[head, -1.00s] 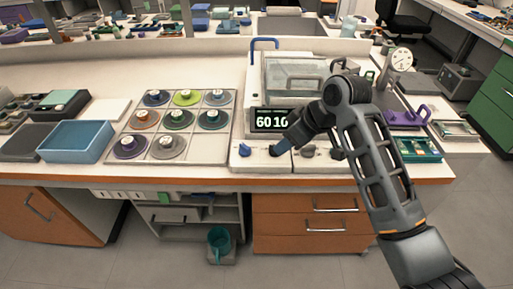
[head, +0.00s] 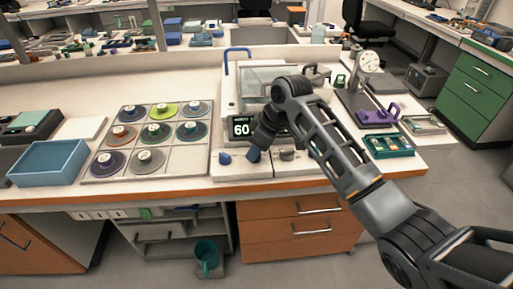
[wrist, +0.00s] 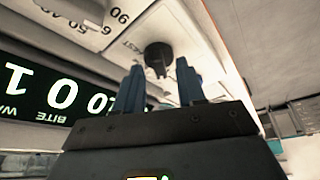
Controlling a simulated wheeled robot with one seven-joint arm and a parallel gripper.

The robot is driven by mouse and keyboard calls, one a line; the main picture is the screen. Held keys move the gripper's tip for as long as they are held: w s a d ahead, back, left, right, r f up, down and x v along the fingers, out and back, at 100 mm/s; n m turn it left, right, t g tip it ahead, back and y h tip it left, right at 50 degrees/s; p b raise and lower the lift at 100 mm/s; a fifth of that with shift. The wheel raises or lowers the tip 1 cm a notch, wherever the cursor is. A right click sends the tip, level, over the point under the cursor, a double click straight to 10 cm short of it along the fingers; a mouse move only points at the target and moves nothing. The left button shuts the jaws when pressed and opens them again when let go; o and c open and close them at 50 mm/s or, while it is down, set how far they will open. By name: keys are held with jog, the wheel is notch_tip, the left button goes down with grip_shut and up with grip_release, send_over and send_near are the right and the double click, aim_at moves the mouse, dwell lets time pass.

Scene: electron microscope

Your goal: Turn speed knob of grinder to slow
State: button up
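Contact cannot be told. Which knob is marked speed is unreadable.
A pale tray (head: 190,161) with several coloured discs lies left of the grinder, beyond it a blue bin (head: 48,162). A dial gauge stand (head: 368,66) and a teal tray (head: 388,146) are at right. The bench's wooden edge (head: 150,194) runs along the front.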

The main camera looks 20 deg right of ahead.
grip_shut()
dwell(0.4)
jog(key=shift+p, duration=0.35)
jog(key=shift+s+a+r+m+t+h+p, duration=0.15)
jog(key=shift+m+t+h+p, duration=0.15)
jog(key=shift+m+p, duration=0.75)
jog(key=m+h+p, duration=0.1)
jog(key=m+p, duration=0.2)
jog(key=shift+a+m+p, duration=0.1)
jog(key=shift+m+p, duration=0.2)
jog(key=shift+m, duration=0.05)
jog(key=m+h+p, duration=0.1)
jog(key=m+p, duration=0.1)
jog(key=m, duration=0.1)
jog(key=shift+t+h, duration=0.3)
jog(key=shift+f+m+h+p, duration=0.25)
jog(key=shift+m+h+p, duration=0.25)
jog(key=shift+m, duration=1)
